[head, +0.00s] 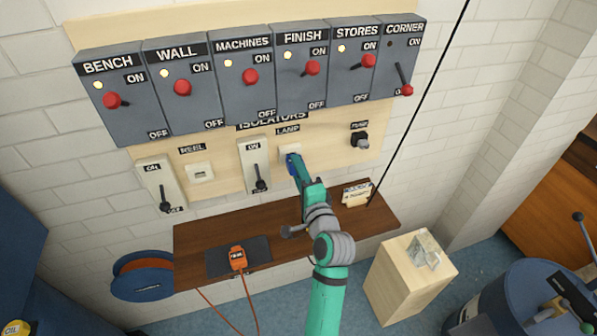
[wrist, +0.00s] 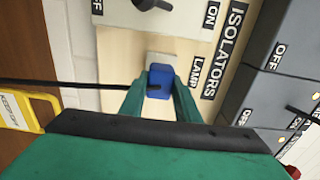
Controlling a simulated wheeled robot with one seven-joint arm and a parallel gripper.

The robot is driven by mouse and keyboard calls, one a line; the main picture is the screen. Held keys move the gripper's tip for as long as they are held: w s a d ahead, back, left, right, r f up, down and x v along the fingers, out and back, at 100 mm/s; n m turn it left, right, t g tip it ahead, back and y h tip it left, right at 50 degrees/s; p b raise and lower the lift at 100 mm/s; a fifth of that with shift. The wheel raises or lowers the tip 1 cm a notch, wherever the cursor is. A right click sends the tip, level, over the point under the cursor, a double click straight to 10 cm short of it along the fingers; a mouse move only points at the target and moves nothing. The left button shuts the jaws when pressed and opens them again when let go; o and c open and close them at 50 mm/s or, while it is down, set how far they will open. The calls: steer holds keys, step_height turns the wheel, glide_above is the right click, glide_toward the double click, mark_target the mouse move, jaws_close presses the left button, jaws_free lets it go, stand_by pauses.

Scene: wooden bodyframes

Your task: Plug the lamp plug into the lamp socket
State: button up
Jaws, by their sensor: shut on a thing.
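The blue lamp plug (wrist: 160,78) sits between the two fingers of my gripper (wrist: 160,100), which is shut on it. In the head view my gripper (head: 293,167) is at the wooden board, just under the LAMP label, with only a bit of blue showing. The pale lamp socket (head: 290,150) is right behind and above the gripper, partly hidden by it. The plug lines up with the socket in the wrist view. I cannot tell whether the plug touches or enters it. A dark cable runs left from the plug in the wrist view.
A lever switch (head: 258,170) stands just left of the lamp socket, lever down. The reel socket (head: 200,173) is empty; a black plug (head: 360,140) is at the right. An orange plug (head: 238,258) lies on a dark mat on the shelf (head: 200,235). Large isolators (head: 248,80) hang above.

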steer(key=shift+x, duration=0.8)
steer(key=o, duration=1.2)
steer(key=shift+o, duration=0.2)
steer(key=v, duration=1)
steer(key=shift+s, duration=0.35)
